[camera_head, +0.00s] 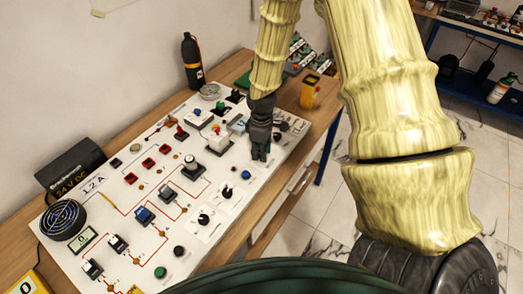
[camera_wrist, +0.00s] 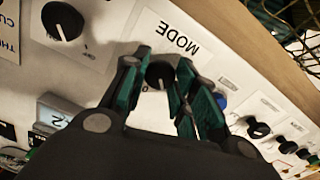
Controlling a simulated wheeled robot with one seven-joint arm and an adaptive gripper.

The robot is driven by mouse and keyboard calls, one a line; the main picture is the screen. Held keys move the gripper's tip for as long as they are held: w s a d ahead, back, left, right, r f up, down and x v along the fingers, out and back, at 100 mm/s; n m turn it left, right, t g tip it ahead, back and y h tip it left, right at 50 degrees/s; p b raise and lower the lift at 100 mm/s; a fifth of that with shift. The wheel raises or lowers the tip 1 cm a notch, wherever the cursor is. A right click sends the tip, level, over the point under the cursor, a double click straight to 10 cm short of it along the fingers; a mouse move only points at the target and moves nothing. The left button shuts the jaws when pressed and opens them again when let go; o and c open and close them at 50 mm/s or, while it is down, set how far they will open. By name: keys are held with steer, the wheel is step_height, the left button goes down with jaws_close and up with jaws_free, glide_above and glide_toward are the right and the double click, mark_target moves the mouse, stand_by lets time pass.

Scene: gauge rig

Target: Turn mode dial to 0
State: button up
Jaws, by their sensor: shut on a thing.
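The mode dial (camera_wrist: 159,75) is a round black knob on a white plate marked MODE, seen upside down in the wrist view. My gripper (camera_wrist: 160,84) has its two green-lined fingers on either side of the knob, shut on it. The pointer position and the numbers around the dial are not readable. In the head view my gripper (camera_head: 261,150) reaches down to the right part of the white panel (camera_head: 229,208), and its fingers hide the dial there.
Another black knob (camera_wrist: 62,21) sits beside the mode dial, and a small display (camera_wrist: 51,117) is below it. Several smaller black knobs (camera_wrist: 258,127) and a blue button (camera_wrist: 221,101) lie to the right. The wooden table edge (camera_wrist: 256,30) runs close by.

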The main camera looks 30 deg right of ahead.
steer(key=m, duration=0.4)
steer(key=shift+w+m, duration=0.1)
steer(key=shift+m, duration=2)
steer(key=o, duration=1.1)
steer(key=shift+c, duration=0.2)
steer(key=shift+r, duration=0.15)
step_height(320, 180, up, 12)
steer(key=shift+f, duration=0.2)
